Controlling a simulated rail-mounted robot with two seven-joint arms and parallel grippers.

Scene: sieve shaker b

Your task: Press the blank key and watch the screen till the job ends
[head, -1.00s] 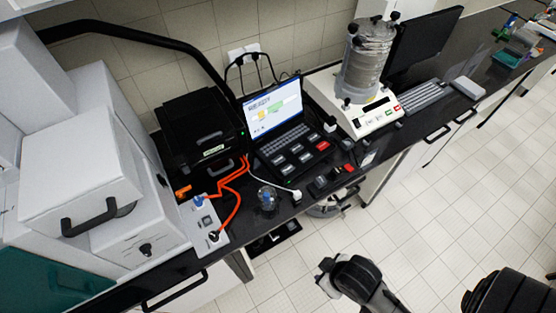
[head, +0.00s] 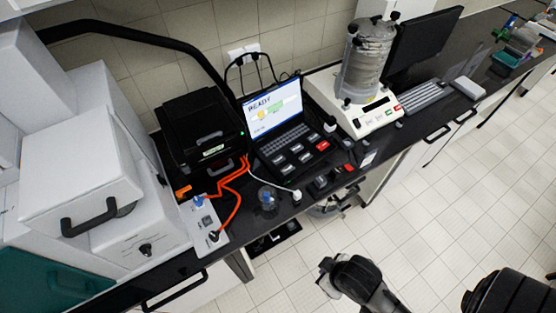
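A laptop-like control unit stands open on the black bench. Its screen (head: 272,108) is lit and reads "READY", with a yellow and a green patch below. In front of the screen is a key panel (head: 295,155) with several grey keys and one red key (head: 323,146). Which key is the blank one is too small to tell. A black and grey part of one of my arms (head: 352,282) shows at the bottom, over the floor and apart from the bench. Neither gripper's fingertips can be made out.
A sieve shaker (head: 366,70) with a clear stacked column stands right of the control unit. A black printer-like box (head: 203,130) and orange cables (head: 232,190) are to the left. A keyboard (head: 424,96) and dark monitor (head: 425,42) are farther right.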

